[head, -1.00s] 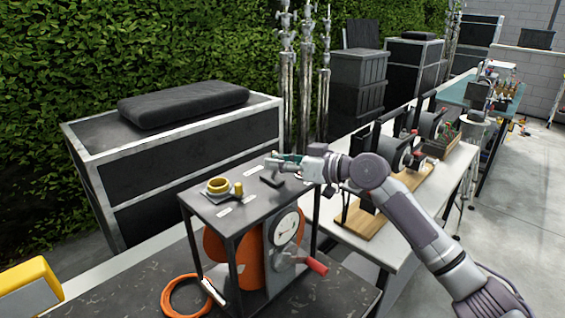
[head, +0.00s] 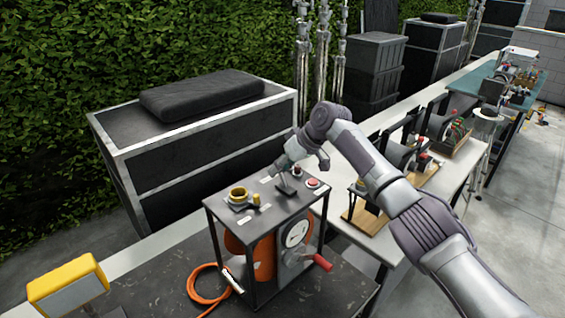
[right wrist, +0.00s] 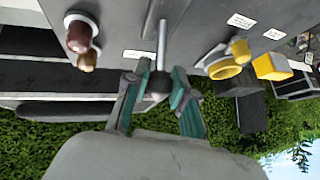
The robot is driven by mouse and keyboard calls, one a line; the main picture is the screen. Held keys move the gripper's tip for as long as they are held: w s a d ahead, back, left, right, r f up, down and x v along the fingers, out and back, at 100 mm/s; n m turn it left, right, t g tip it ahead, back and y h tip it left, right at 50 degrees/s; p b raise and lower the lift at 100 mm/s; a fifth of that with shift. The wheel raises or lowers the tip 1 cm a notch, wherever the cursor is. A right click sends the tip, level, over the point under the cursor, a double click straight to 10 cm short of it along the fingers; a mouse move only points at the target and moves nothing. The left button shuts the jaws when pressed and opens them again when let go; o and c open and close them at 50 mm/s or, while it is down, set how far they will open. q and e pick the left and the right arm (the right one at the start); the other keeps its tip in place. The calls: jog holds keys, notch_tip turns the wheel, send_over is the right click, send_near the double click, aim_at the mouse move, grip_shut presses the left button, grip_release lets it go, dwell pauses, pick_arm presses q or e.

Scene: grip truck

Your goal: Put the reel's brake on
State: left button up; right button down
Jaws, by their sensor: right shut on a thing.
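The reel (head: 266,258) is an orange drum inside a dark metal frame. Its top panel (head: 222,205) carries a small lever (head: 286,188) with a black base. In the right wrist view the lever is a metal rod (right wrist: 161,45) ending in a dark knob. My right gripper (head: 282,168) comes down over the panel. In the right wrist view its green-padded fingers (right wrist: 159,86) are shut on the lever's knob, which they partly hide. Labels beside the lever are too small to read. My left gripper is not in view.
Orange cable (head: 200,290) lies left; a yellow box (head: 68,283) stands farther left.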

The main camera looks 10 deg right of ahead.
jog(key=shift+w+a+g+h, duration=0.15)
jog(key=shift+g+h, duration=0.15)
jog(key=shift+g, duration=0.1)
jog(key=shift+f, duration=0.15)
jog(key=c, duration=0.9)
grip_release()
jog(key=shift+w, duration=0.1)
jog(key=shift+c, duration=0.2)
jog(key=v, duration=1.2)
